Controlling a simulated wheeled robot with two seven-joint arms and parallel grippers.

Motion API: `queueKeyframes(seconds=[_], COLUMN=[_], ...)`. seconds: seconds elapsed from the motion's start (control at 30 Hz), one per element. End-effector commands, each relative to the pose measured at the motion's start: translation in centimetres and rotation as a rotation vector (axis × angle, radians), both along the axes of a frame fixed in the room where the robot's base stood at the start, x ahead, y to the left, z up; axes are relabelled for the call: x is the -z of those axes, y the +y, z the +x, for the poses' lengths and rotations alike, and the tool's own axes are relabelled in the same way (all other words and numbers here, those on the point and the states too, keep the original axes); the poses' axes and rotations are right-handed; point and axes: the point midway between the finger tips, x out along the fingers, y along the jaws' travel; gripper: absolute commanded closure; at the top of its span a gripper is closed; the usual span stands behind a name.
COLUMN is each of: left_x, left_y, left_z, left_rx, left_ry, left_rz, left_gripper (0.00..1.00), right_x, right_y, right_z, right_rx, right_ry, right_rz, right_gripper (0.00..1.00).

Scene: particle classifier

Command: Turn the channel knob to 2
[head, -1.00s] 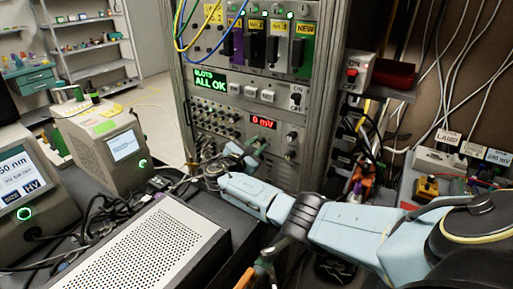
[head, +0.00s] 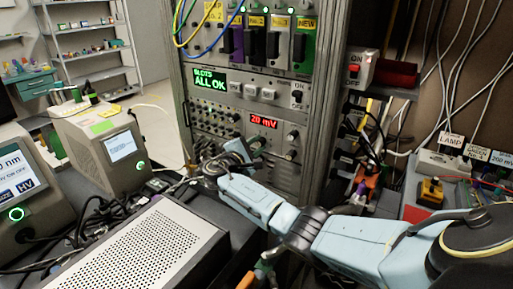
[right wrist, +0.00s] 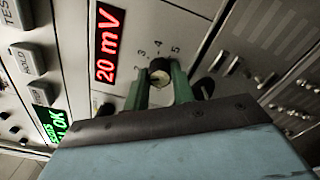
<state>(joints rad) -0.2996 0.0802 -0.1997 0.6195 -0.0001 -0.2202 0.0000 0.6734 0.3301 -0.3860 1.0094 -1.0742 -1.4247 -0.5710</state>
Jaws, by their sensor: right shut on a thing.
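In the right wrist view a small round black knob (right wrist: 159,68) sits on the grey panel, with the numbers 2, 3, 4 and 5 printed around it. My right gripper (right wrist: 160,82) has its two green fingers shut on this knob, one on each side. I cannot tell for sure which number the knob's mark points at. The red display (right wrist: 108,43) beside it reads 20 mV. It also shows in the head view (head: 263,122), above my right gripper (head: 252,145), which hides the knob there. My left gripper is not in view.
Another black knob (right wrist: 204,88) sits close to the right finger. Pale push buttons (head: 250,91) and a green "SLOTS ALL OK" display (head: 210,80) are above. A perforated metal box (head: 145,248) stands in front of the rack, left of my right arm.

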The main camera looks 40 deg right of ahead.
Motion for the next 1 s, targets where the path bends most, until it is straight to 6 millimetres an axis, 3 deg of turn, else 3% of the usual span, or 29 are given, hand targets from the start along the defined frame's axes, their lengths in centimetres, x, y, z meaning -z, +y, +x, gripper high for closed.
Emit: queueKeyframes(seconds=[0.4,0.43,0.57,0.87,1.0], left_x=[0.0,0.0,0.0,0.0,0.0], left_y=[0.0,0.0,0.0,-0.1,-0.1], left_z=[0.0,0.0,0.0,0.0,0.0], left_rx=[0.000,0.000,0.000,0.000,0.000], left_ry=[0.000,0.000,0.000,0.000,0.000], left_rz=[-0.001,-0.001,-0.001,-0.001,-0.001], left_gripper=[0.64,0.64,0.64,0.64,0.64], right_x=[0.0,0.0,0.0,0.0,0.0], right_y=[0.0,0.0,0.0,0.1,1.2], right_z=[0.0,0.0,0.0,0.0,-0.2], right_rx=[0.001,0.001,0.000,0.000,-0.003], right_ry=[-0.006,-0.006,-0.006,-0.006,-0.006], right_rz=[0.004,0.004,0.003,0.003,0.003], right_gripper=[0.98,0.72,0.55,0.53,0.53])
